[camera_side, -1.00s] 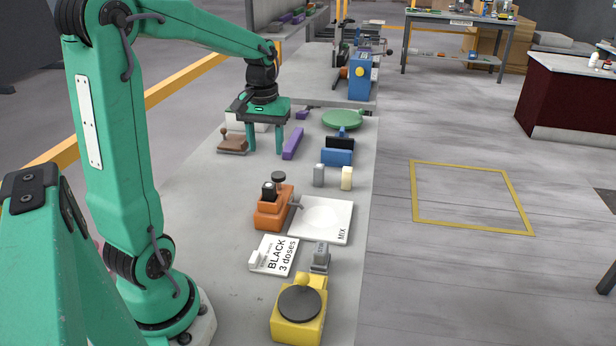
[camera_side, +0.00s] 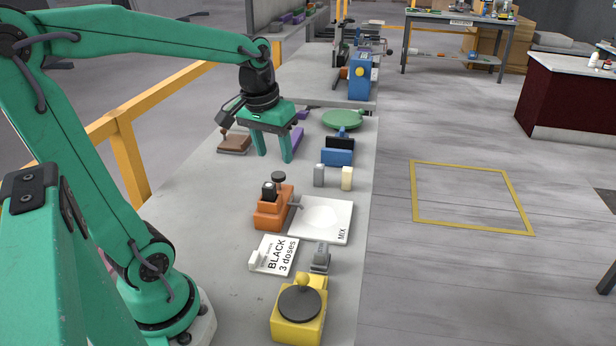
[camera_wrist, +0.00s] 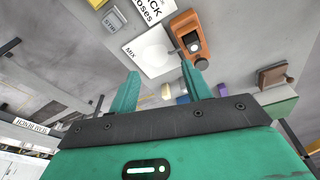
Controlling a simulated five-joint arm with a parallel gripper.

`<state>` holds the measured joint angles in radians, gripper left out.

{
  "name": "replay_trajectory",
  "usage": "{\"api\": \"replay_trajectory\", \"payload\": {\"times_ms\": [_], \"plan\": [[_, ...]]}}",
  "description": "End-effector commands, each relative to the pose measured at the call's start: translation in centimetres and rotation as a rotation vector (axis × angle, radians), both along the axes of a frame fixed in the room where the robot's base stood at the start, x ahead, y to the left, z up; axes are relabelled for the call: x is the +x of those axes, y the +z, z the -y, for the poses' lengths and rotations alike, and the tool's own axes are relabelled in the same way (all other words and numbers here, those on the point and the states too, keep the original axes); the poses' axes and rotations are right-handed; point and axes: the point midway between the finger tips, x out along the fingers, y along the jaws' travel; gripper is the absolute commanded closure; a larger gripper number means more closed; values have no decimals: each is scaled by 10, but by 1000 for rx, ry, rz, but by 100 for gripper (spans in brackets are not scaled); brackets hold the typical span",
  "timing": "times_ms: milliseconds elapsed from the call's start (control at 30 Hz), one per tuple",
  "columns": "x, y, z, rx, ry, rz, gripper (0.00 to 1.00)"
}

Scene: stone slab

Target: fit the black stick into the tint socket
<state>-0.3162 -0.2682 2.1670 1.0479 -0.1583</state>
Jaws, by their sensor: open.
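A black block (camera_side: 340,143), which looks like the black stick, lies beside a blue block (camera_side: 337,158) near the bench's right edge. An orange device (camera_side: 270,213) stands mid-bench with a dark square part (camera_side: 268,190) on top that may be the tint socket; the label there cannot be read. My gripper (camera_side: 275,157) is open and empty, left of the black block and beyond the orange device. Its two fingers show apart in the wrist view (camera_wrist: 160,88).
A white MIX plate (camera_side: 322,220), a BLACK 3 doses card (camera_side: 275,256) and a yellow device (camera_side: 299,312) are nearer. Grey (camera_side: 318,176) and cream (camera_side: 346,178) blocks stand upright. A purple block (camera_side: 298,137) is partly behind my gripper.

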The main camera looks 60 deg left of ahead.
Motion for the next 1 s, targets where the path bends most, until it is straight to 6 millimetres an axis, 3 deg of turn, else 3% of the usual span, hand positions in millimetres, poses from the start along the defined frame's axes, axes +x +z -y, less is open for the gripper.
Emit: {"api": "replay_trajectory", "payload": {"times_ms": [200, 500, 1000], "plan": [[-25, 8, 44, 44, -182, 110, 51], [-58, 6, 85, 87, -395, 241, 51], [-69, 3, 96, 100, -466, 287, 51]]}}
